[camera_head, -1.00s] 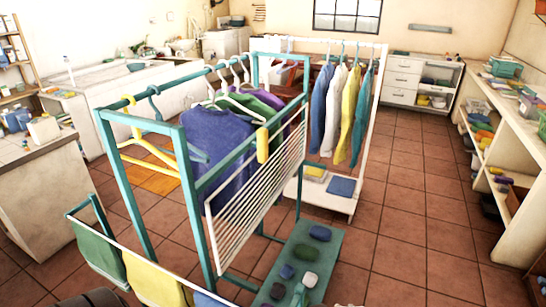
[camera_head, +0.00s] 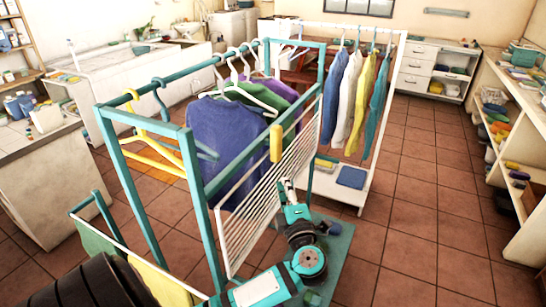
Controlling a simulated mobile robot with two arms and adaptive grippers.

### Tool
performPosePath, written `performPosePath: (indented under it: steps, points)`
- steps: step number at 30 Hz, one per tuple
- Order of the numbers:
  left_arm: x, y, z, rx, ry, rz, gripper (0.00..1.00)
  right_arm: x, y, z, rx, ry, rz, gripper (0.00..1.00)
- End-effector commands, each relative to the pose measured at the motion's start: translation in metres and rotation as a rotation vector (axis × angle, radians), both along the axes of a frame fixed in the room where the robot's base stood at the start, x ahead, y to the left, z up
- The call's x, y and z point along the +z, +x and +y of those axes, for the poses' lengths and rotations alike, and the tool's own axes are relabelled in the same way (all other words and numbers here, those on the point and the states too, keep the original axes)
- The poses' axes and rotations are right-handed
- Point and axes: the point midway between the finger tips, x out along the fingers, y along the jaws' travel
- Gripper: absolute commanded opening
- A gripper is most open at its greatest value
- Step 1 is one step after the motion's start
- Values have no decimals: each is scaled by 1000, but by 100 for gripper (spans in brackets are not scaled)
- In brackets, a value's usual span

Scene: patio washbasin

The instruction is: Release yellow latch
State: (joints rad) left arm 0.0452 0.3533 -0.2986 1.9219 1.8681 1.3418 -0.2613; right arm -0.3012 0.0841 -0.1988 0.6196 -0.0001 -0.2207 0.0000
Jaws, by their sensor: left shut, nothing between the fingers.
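The yellow latch (camera_head: 276,143) is a small upright block on the teal top rail of the clothes rack (camera_head: 195,185), at the upper edge of a white slatted panel (camera_head: 250,205). The panel hangs slanted along the rack's right side. My left gripper (camera_head: 285,184) is shut and empty. It is below and slightly right of the latch, apart from it, in front of or beside the panel's right part; the exact depth is hard to tell. My left arm covers part of the teal base board. My right gripper is not in view.
Purple and green garments (camera_head: 228,140) and a yellow hanger (camera_head: 150,150) hang inside the rack. A white rack (camera_head: 385,105) with several shirts stands behind. Shelves (camera_head: 515,120) line the right wall. The tiled floor (camera_head: 410,235) between is clear.

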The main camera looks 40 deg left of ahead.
Motion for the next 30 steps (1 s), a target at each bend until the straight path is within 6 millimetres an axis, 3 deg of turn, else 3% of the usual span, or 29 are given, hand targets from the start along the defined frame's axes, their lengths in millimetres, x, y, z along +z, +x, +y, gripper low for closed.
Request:
performPosePath:
  steps: [7, 20, 25, 30]
  points:
    - [-20, -12, 17, 122, -108, 53, 0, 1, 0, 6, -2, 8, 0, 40]
    - [-20, -12, 21, 130, -110, 56, 0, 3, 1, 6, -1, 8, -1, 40]
    - [-17, -3, 39, 132, -106, 57, 0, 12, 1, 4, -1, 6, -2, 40]
    - [-15, 13, 71, 133, -105, 57, 0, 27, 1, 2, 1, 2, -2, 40]
